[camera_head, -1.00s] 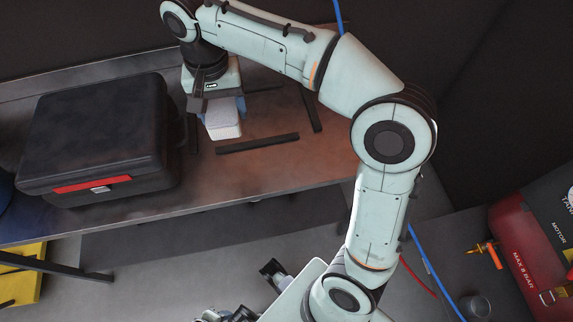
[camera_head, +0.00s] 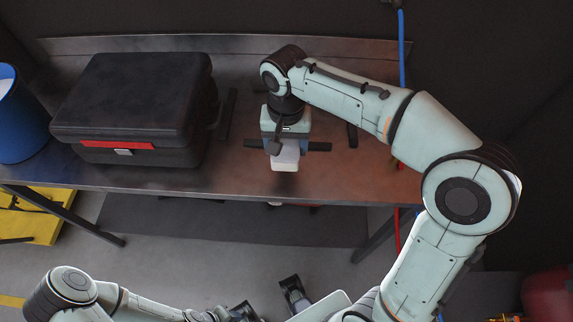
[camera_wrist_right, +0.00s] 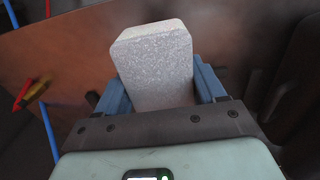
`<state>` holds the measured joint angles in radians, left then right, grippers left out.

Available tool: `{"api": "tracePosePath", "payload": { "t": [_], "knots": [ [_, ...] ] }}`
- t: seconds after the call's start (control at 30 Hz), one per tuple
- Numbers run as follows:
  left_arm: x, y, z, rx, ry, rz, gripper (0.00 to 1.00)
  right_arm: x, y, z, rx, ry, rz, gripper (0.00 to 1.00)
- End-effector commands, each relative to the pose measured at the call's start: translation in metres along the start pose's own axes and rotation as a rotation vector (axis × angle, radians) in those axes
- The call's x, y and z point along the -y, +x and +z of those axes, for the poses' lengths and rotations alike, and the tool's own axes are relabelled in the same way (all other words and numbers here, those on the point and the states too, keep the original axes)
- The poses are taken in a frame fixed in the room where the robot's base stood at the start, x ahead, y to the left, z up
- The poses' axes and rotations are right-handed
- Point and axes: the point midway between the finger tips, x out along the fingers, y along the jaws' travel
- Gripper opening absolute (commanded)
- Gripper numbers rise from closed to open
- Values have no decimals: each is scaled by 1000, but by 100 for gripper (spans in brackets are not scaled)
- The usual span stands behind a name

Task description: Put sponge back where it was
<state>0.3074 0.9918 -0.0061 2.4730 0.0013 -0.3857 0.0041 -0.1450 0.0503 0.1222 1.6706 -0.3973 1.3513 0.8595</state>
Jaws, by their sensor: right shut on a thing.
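My right gripper (camera_head: 286,143) is shut on the sponge (camera_head: 285,158), a pale grey-white block with rounded corners. In the right wrist view the sponge (camera_wrist_right: 157,65) stands out between the two blue fingers, its speckled broad face showing. In the head view the gripper points down over the brown workbench (camera_head: 230,178), close to its front edge. I cannot tell whether the sponge touches the bench top.
A black case (camera_head: 135,105) with a red strip stands left of the gripper on the bench. Dark bars (camera_head: 318,146) lie around the gripper. A blue bin (camera_head: 18,120) is at the far left. The bench right of the gripper looks mostly clear.

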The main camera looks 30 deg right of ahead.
Motion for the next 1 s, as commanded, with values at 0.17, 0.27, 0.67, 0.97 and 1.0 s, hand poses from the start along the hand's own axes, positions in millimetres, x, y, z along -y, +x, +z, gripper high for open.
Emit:
{"api": "tracePosePath", "payload": {
  "t": [0.17,0.27,0.67,0.97,1.0],
  "knots": [
    [2,6,0,2,-1,-1,40,0,33,0,1,0,2,45],
    [2,7,0,2,-1,-1,40,0,39,0,0,0,1,45],
    [5,14,1,5,-1,-1,40,0,82,0,0,1,0,45],
    [5,15,0,4,-1,-1,40,0,84,0,0,1,0,45],
    [6,16,0,4,-1,-1,40,0,85,0,0,0,0,45]
  ]
}}
